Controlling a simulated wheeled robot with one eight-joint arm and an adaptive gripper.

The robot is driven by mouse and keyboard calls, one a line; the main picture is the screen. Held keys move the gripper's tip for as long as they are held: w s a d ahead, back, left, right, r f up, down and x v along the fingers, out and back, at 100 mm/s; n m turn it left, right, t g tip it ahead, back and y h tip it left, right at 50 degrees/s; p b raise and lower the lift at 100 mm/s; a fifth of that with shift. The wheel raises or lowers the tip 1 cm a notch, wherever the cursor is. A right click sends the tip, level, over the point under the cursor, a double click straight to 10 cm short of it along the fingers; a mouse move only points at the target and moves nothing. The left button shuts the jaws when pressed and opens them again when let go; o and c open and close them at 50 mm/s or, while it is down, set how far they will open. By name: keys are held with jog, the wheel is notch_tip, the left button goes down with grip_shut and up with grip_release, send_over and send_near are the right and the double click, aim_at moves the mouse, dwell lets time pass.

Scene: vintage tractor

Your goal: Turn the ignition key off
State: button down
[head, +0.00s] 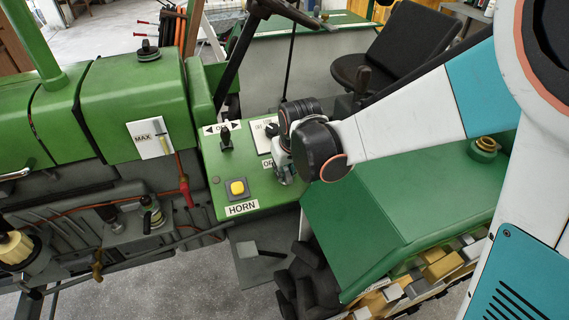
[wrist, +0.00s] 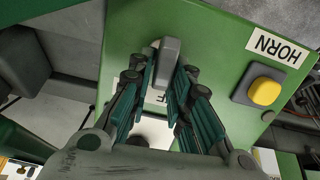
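The ignition key appears as a grey upright tab (wrist: 169,62) on the green panel in the wrist view. Part of a white label with a letter F shows beneath it. My gripper (wrist: 163,76) is open, its two teal-padded fingers on either side of the key, with a gap visible around it; I cannot tell whether either finger touches it. In the head view my gripper (head: 287,172) is low over the green control panel (head: 222,172), beside a partly covered label starting "OF". The key is hidden there behind my gripper and wrist.
A yellow horn button (head: 237,188) with a HORN label (head: 242,208) is close on the panel. A black turn-signal knob (head: 225,138) stands behind it. A red-handled lever (head: 185,185) is at the left, the green fender (head: 375,215) at the right.

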jog(key=shift+s+a+n+b, duration=0.1)
jog(key=shift+a+n+b, duration=0.1)
jog(key=shift+n, duration=0.9)
jog(key=shift+s+a+n+b, duration=0.1)
jog(key=shift+a+n+b, duration=0.1)
jog(key=shift+n, duration=0.9)
jog(key=c, duration=1.6)
grip_release()
jog(key=shift+d, duration=0.1)
